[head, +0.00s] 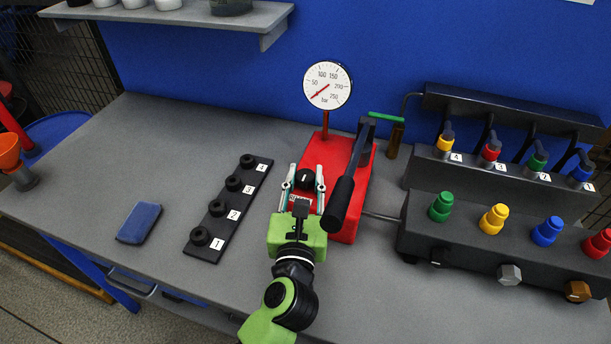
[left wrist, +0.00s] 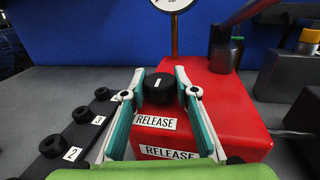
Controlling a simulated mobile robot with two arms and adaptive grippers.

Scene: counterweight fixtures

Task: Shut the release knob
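The release knob (head: 304,179) is a round black knob with a white mark, on the front left of the red pump body (head: 343,227). In the left wrist view the knob (left wrist: 159,88) sits between the two fingertips, above a white "RELEASE" label (left wrist: 155,122). My left gripper (head: 304,178) has its fingers spread on either side of the knob. In the left wrist view its fingers (left wrist: 158,85) reach past the knob's sides, with the right tip very close to it; contact cannot be told. The right gripper is in neither view.
The pump's black lever (head: 342,200) stands just right of my left gripper. A gauge (head: 328,85) rises behind. A numbered black rack (head: 229,209) and a blue sponge-like block (head: 139,222) lie left. A manifold with coloured caps (head: 492,220) stands right.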

